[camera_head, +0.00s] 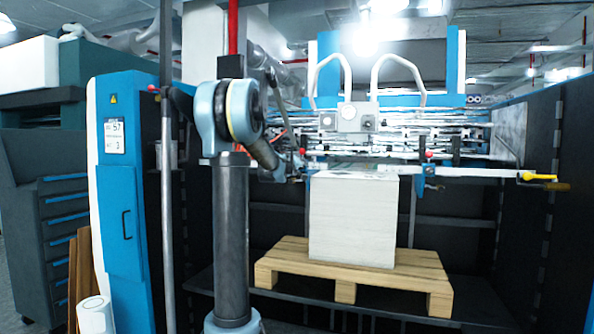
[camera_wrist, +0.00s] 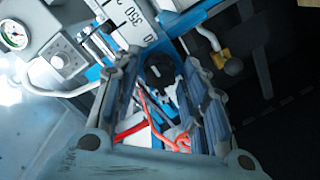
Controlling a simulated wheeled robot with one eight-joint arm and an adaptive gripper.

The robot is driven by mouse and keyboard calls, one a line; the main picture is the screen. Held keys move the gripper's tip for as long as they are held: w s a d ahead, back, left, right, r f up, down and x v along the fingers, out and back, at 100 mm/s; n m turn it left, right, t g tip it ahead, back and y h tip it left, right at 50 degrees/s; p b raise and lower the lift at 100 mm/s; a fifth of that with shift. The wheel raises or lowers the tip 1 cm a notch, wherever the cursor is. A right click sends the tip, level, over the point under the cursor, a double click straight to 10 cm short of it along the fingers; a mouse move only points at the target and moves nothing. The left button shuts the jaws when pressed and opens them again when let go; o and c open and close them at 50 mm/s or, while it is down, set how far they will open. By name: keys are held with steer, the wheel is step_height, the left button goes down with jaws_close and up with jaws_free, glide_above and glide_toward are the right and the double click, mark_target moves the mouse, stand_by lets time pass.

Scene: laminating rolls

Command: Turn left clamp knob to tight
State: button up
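In the wrist view, a dark round knob (camera_wrist: 160,68) with a pale mark shows between the fingertips of my gripper (camera_wrist: 158,78). It sits by a blue bracket and looks like the left clamp knob, but I cannot be sure. The two ribbed fingers stand wide apart, one on each side of it. I cannot tell whether they touch it. In the head view my gripper (camera_head: 288,170) is at the left of the front rail, small and partly hidden by my arm. A red knob (camera_head: 303,152) shows just above it. The right clamp (camera_head: 428,180) is blue with a red-tipped lever.
A tall paper stack (camera_head: 352,220) stands on a wooden pallet (camera_head: 290,262) right of my gripper. A gauge (camera_wrist: 14,35), a control box knob (camera_wrist: 58,62) and a numbered scale (camera_wrist: 128,18) surround the fingers. Red cables (camera_wrist: 165,138) run below. A yellow handle (camera_head: 538,177) sticks out at right.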

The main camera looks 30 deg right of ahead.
stand_by(0.3)
steer(key=f+v, duration=0.1)
steer(key=v, duration=1.1)
steer(key=shift+r, duration=0.45)
steer(key=shift+w, duration=0.1)
